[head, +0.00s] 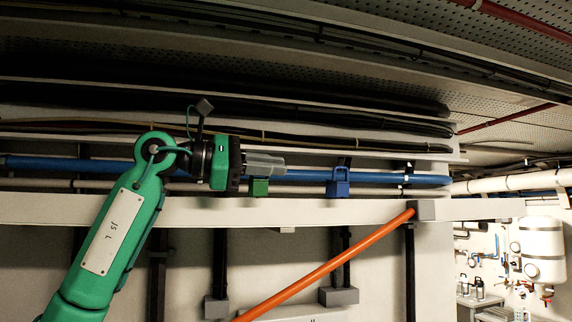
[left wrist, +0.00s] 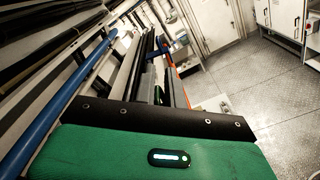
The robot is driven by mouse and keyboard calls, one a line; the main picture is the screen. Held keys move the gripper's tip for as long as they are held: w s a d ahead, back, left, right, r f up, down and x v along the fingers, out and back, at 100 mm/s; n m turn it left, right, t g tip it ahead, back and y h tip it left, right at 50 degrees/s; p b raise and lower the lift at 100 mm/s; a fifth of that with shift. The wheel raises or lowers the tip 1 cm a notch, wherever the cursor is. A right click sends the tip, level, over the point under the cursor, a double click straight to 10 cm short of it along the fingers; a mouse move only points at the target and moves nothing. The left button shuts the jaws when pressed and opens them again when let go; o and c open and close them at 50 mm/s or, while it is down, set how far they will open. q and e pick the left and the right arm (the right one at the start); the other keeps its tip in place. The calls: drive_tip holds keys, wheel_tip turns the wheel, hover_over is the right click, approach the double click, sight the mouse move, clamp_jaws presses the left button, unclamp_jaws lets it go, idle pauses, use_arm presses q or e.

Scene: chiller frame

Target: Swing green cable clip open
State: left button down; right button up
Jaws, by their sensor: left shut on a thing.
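The green cable clip (head: 259,188) sits on the pale ledge under the blue pipe, near the middle of the head view. My left gripper (head: 270,166) reaches in from the left, level with the pipe, its grey fingers just above the clip's visible body. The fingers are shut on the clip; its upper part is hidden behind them. My right gripper is not in view.
A blue clip (head: 338,186) stands to the right on the same ledge. The blue pipe (head: 400,179) runs along the wall, also at left in the left wrist view (left wrist: 62,92). Shelves with dark cables lie above. An orange bar (head: 335,262) slants below the ledge.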

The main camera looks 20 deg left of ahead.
use_arm(q)
drive_tip(key=shift+a+r, duration=0.15)
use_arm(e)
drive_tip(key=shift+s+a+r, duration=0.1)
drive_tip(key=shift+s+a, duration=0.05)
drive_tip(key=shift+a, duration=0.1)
use_arm(q)
drive_tip(key=shift+n, duration=0.3)
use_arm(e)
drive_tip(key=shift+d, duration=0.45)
use_arm(q)
drive_tip(key=c, duration=1.7)
unclamp_jaws()
drive_tip(key=shift+c, duration=0.2)
drive_tip(key=shift+o, duration=0.8)
drive_tip(key=shift+w, duration=0.3)
drive_tip(key=shift+s+a, duration=0.25)
drive_tip(key=b+v, duration=0.4)
drive_tip(key=v, duration=0.9)
drive_tip(key=shift+a+f+b, duration=0.2)
drive_tip(key=shift+b, duration=0.2)
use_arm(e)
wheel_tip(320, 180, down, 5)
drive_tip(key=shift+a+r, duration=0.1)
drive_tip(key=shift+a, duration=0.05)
